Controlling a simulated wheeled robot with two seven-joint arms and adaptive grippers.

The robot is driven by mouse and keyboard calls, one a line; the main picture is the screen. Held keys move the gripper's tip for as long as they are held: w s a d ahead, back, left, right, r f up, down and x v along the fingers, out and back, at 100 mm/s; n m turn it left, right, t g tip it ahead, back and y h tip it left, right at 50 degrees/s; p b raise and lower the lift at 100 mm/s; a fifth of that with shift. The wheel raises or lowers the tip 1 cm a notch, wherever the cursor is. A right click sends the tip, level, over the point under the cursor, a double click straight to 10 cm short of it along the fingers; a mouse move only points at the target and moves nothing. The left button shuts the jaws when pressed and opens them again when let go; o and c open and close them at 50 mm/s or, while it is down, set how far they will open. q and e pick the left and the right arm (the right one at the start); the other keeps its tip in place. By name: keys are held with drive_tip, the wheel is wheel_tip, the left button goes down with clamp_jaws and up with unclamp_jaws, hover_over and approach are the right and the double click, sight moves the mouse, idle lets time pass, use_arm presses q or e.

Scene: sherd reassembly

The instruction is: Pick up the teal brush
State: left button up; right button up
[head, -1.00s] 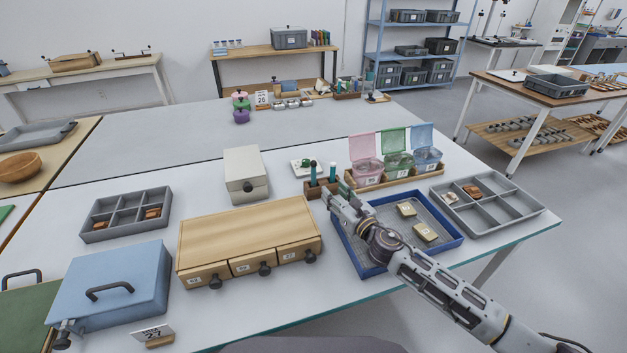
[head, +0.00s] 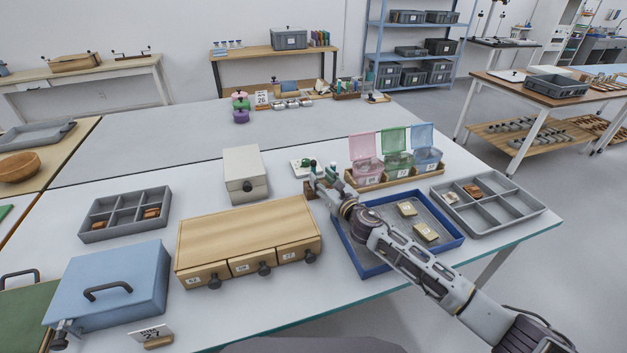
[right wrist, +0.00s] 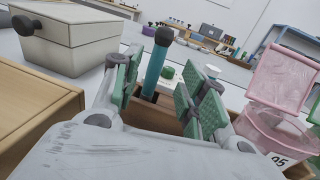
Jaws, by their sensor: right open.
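The teal brush (right wrist: 154,67) stands upright in a brown wooden holder (right wrist: 158,104), its dark rounded top uppermost. In the head view the brush (head: 313,165) shows just behind my right gripper (head: 319,182). In the right wrist view my right gripper (right wrist: 165,90) is open, with green ribbed pads on both sides of the brush. The brush appears between the fingers, nearer the left one, with a gap showing; I cannot tell how far in it is. The holder's front is partly hidden by my gripper. My left gripper is not in view.
Pink, green and blue lidded boxes stand right of the holder; the pink box (head: 366,171) is nearest. A cream box (head: 245,174) and a wooden drawer unit (head: 249,233) stand left. A blue-rimmed tray (head: 376,270) lies below my right arm.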

sight(315, 173)
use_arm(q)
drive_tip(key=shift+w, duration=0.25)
use_arm(e)
drive_tip(key=shift+a, duration=0.1)
drive_tip(key=shift+x, duration=0.9)
drive_tip(key=shift+b+x, duration=0.4)
drive_tip(key=shift+x, duration=0.7)
drive_tip(key=shift+w+a, duration=0.35)
drive_tip(key=shift+a, duration=0.1)
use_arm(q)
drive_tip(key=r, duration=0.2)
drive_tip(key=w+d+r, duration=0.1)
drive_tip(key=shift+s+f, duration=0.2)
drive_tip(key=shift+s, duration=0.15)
use_arm(e)
drive_tip(key=shift+c, duration=0.2)
